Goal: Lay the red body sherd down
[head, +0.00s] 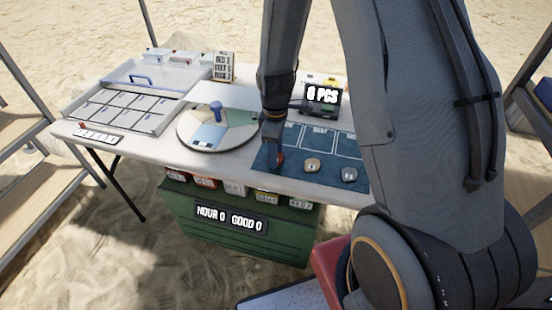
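My gripper (273,148) points down at the left part of the dark blue mat (325,178) on the table. A small red piece (280,157), which looks like the red body sherd, shows at the fingertips, partly hidden by them. It is low, at or just above the mat; I cannot tell whether it touches. The finger gap is too small and covered to read.
Two sherds, one tan (312,165) and one grey (349,174), lie on the mat to the right. A round sectored turntable (190,140) with a blue knob stands left. A green crate (200,203) stands below the front edge.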

